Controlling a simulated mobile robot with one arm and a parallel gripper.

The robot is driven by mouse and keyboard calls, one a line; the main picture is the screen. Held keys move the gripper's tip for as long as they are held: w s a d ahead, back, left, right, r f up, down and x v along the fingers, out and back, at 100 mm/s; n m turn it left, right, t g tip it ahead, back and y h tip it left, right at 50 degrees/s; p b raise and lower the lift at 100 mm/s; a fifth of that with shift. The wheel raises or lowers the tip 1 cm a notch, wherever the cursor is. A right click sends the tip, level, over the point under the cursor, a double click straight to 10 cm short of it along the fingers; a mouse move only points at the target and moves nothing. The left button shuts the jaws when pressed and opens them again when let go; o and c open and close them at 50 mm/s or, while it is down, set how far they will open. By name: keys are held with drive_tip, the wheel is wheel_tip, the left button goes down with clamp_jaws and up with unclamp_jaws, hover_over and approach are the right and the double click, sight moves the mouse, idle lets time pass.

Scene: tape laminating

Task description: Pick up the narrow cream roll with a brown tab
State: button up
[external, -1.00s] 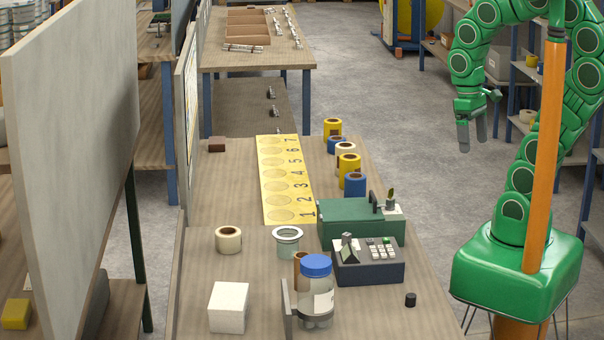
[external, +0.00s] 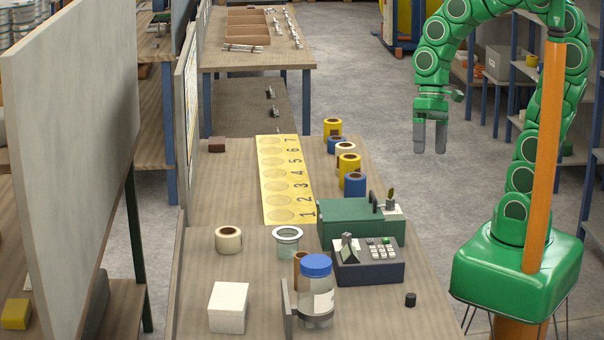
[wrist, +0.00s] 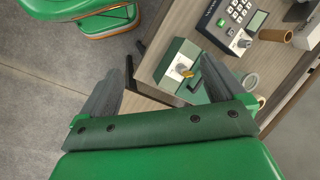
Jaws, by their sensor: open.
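A cream roll (external: 345,149) with a brown centre stands in the row of rolls along the table's right side, between blue and yellow rolls. Another cream roll (external: 228,240) with a brown core stands alone at the left of the near table. I cannot make out a brown tab on either. My gripper (external: 431,150) is open and empty, fingers down, in the air right of the table and apart from the rolls. In the wrist view its spread fingers (wrist: 166,58) have nothing between them that they hold; neither cream roll can be made out there.
Yellow rolls (external: 348,165) and blue rolls (external: 355,184) flank the row's cream roll. A green box (external: 360,222), a keypad device (external: 368,265) and a blue-lidded jar (external: 316,295) crowd the near right. A numbered yellow mat (external: 285,180) lies clear of objects.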

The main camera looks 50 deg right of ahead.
sight(223, 237)
drive_tip(key=w+a+f+m+g+y, duration=0.1)
drive_tip(key=w+a+m+y, duration=0.3)
drive_tip(key=w+a, duration=0.7)
drive_tip(key=w+a+f+m+y, duration=0.1)
drive_tip(key=w+a+m+y, duration=0.4)
drive_tip(key=a, duration=1)
drive_tip(key=w+a+f+m+t, duration=0.1)
drive_tip(key=w+a+f+m, duration=0.1)
drive_tip(key=w+f, duration=0.3)
drive_tip(key=w+a+f+m+t, duration=0.1)
drive_tip(key=w+a+f+m, duration=0.1)
drive_tip(key=w+f+m, duration=0.2)
drive_tip(key=w+a+f+m+t+y, duration=0.1)
drive_tip(key=w+a+f+m, duration=0.1)
drive_tip(key=w+f, duration=0.4)
drive_tip(key=shift+w+a+f+m+t, duration=0.15)
drive_tip(key=shift+a+f+m+t, duration=0.2)
drive_tip(key=shift+m, duration=0.25)
drive_tip(key=shift+r+x, duration=0.2)
drive_tip(key=shift+x, duration=3.65)
drive_tip(key=shift+a, duration=0.1)
drive_tip(key=shift+c, duration=0.3)
drive_tip(key=c, duration=1)
